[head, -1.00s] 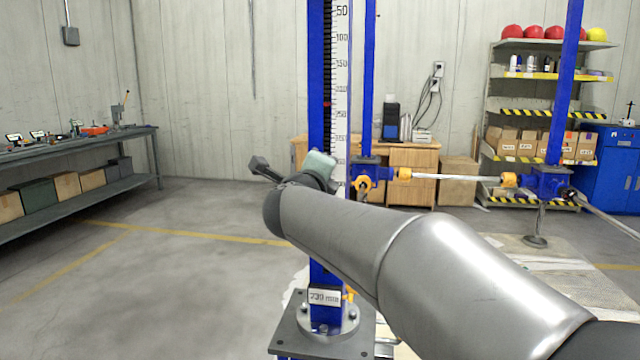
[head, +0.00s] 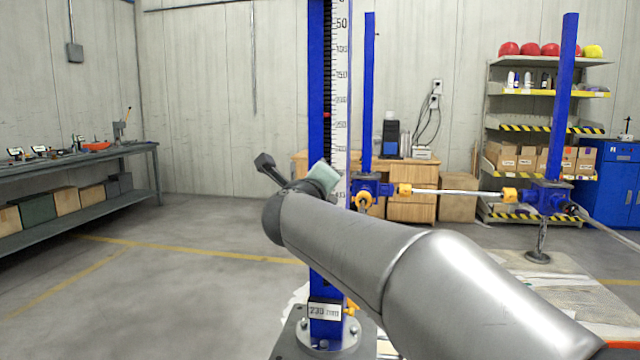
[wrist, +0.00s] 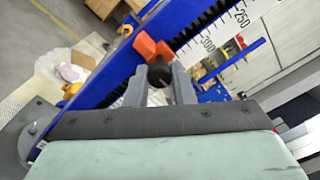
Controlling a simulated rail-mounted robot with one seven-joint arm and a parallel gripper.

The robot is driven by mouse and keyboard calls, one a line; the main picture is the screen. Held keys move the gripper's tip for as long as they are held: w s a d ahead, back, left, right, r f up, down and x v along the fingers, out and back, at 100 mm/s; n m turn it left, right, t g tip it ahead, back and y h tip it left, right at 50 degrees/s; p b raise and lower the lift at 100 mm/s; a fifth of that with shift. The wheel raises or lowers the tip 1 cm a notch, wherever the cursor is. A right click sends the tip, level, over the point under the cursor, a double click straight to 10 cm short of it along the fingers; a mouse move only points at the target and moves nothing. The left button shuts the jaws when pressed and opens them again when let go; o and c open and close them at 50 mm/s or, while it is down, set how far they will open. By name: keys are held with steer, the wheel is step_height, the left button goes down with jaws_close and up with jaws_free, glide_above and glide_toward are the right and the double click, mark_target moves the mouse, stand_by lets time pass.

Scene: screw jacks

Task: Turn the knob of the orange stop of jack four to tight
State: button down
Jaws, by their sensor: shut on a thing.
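In the wrist view, the orange stop (wrist: 147,46) sits on the toothed blue mast of a jack (wrist: 186,18). Its black knob (wrist: 159,75) lies between the two grey fingers of my gripper (wrist: 160,84), which is shut on it. How far the knob is turned cannot be seen. In the head view, the blue mast (head: 317,130) stands upright beside a white scale (head: 340,110), with a "230 mm" plate (head: 324,311) near its foot. My arm crosses in front of the mast and hides the stop and fingers there. No jack number is readable.
Behind the mast, more blue jacks (head: 558,100) are joined by a shaft (head: 455,191) with yellow couplings. A workbench (head: 90,160) stands at left and a shelf unit (head: 540,120) at right. The floor to the left of the mast is clear.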

steer(key=c, duration=1.2)
jaws_free()
steer(key=shift+c, duration=0.2)
steer(key=s+a, duration=0.2)
steer(key=s, duration=1.5)
steer(key=shift+s+a, duration=0.15)
steer(key=shift+a, duration=0.1)
